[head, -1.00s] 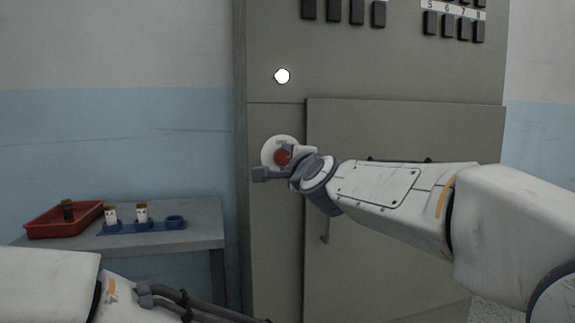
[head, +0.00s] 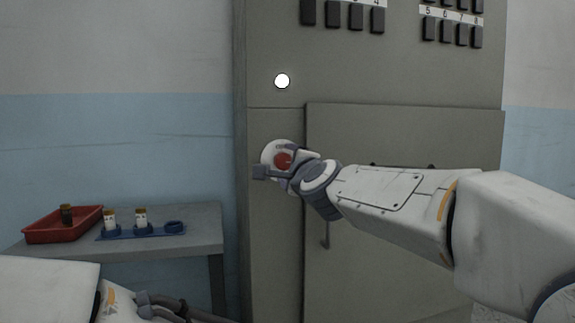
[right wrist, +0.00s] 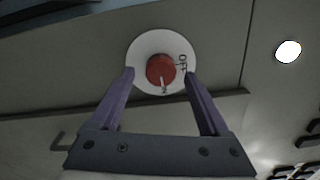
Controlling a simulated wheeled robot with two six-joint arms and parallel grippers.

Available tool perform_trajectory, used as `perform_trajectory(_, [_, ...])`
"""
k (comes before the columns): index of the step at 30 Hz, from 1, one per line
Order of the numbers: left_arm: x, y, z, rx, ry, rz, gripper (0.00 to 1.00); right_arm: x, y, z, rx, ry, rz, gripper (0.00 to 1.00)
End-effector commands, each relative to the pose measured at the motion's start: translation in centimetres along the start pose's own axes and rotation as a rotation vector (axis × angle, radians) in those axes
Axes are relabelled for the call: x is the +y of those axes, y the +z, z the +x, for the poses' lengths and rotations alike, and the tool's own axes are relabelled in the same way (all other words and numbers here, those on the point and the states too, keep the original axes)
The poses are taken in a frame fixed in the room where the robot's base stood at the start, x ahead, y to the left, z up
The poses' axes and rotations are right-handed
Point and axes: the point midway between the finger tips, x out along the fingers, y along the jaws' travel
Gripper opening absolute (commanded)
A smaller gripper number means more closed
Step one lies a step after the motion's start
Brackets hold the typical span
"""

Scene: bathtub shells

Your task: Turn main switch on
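The main switch is a red round knob (head: 283,160) on a white disc, set in the left part of the grey cabinet. In the right wrist view the red knob (right wrist: 160,68) has a pale pointer line toward the lower side of the picture, and dark lettering shows to its right on the white disc (right wrist: 149,40). My right gripper (head: 277,164) is at the switch. The right wrist view shows its fingers (right wrist: 159,76) spread, one on each side of the knob; contact cannot be told.
A round white light (head: 282,81) is above the switch. The cabinet door (head: 400,130) is at right, black breakers (head: 356,17) above. A table (head: 205,216) at left bears a red tray (head: 52,232) and a blue holder (head: 125,234) with small fuse-like pieces.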

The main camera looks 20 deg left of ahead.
Motion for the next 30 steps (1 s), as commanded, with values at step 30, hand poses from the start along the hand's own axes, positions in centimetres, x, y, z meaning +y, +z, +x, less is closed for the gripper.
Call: perform_trajectory(30, [-0.1,0.1,0.9,0.000,0.000,0.000,0.00,0.0,0.0,-10.4,-0.001,-0.001,-0.001,0.79])
